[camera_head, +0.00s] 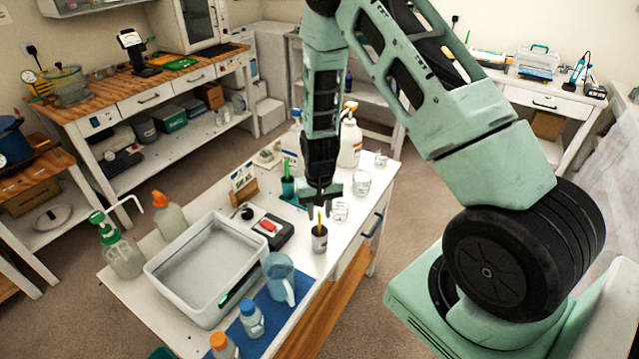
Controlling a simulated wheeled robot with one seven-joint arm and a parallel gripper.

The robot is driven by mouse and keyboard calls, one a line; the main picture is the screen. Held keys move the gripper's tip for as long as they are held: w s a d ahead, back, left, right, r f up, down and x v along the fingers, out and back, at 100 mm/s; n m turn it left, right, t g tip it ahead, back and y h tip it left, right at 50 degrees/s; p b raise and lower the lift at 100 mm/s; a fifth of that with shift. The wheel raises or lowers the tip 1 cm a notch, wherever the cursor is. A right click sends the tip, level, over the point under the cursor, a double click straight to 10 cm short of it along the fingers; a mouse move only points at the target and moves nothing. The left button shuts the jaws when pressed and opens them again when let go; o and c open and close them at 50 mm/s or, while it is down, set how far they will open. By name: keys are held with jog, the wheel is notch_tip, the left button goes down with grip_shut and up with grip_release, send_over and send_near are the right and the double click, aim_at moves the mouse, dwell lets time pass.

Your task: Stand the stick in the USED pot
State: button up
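A thin yellow stick (319,216) stands upright in a small grey pot (320,241) with a dark band, near the right edge of the white table. A green pot (288,188) with a green-topped item upright in it stands farther back and to the left. No label on either pot is readable, so I cannot tell which is the USED pot. My gripper (322,196) points down just behind and above the grey pot, close to the top of the stick. Its fingers are dark and small here; whether they are open or touch the stick is unclear.
Clear cups (340,210) stand right of my gripper, with bottles (350,142) behind.

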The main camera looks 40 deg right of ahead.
notch_tip(320, 180, up, 16)
jog(key=b, duration=0.3)
dwell(0.9)
jog(key=s+a+r+n+y+b, duration=0.1)
jog(key=s+a+n, duration=0.25)
jog(key=a, duration=0.45)
jog(key=s+a+r+n+b, duration=0.1)
jog(key=s+a+n+b, duration=0.1)
jog(key=s+a, duration=0.35)
jog(key=s+a+n+b, duration=0.2)
jog(key=s+a+n, duration=0.5)
jog(key=s+a, duration=0.4)
jog(key=s, duration=0.4)
jog(key=shift+f, duration=0.1)
